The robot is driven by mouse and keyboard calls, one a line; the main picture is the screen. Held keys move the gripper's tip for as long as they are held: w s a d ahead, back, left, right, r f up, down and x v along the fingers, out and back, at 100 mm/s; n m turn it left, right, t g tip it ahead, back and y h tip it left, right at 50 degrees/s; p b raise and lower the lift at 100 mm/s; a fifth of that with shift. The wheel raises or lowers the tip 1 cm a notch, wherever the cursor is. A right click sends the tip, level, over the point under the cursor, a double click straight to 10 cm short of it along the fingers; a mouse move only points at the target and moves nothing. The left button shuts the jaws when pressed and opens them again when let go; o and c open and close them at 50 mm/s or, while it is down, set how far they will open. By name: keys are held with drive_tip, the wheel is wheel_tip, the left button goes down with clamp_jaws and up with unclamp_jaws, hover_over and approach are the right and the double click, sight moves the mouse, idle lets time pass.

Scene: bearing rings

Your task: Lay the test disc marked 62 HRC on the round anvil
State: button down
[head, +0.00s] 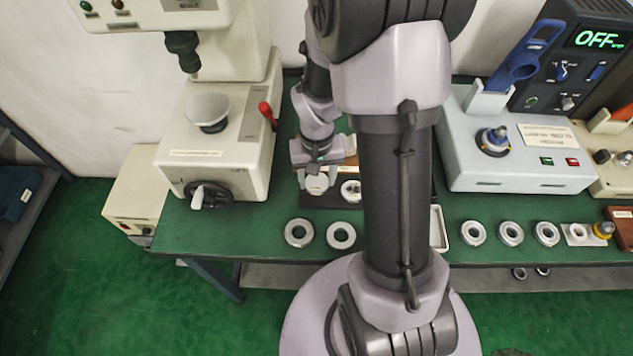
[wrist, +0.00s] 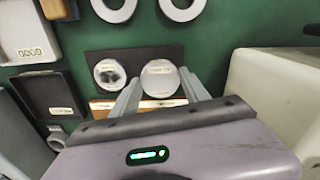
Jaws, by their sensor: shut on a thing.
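The round anvil (head: 208,108) is the pale, empty disc-shaped top on the hardness tester, left of my arm in the head view. My gripper (head: 318,178) is right of the tester, pointing down over the dark disc holder (head: 320,202). In the wrist view my gripper (wrist: 163,92) is shut on a pale round test disc (wrist: 160,72), which also shows in the head view (head: 317,186). Its label is too small to read. A second disc (wrist: 109,72) with a darker centre lies left of it on the holder. I cannot tell whether the held disc is clear of the holder.
The tester (head: 220,150) has a red lever (head: 268,113), a handwheel (head: 208,196) and an indenter (head: 185,50) above the anvil. Bearing rings (head: 299,232) lie along the bench front. A grey machine (head: 520,150) stands at right. A dark tray (wrist: 50,95) lies beside the holder.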

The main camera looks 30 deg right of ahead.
sight(317, 181)
drive_tip(key=f+b, duration=0.2)
drive_tip(key=f, duration=0.1)
drive_tip(key=shift+w+d+f, duration=0.15)
drive_tip(key=shift+d+f, duration=0.05)
drive_tip(key=shift+f, duration=0.05)
drive_tip(key=shift+f, duration=0.2)
drive_tip(key=c, duration=0.6)
unclamp_jaws()
drive_tip(key=shift+o, duration=0.2)
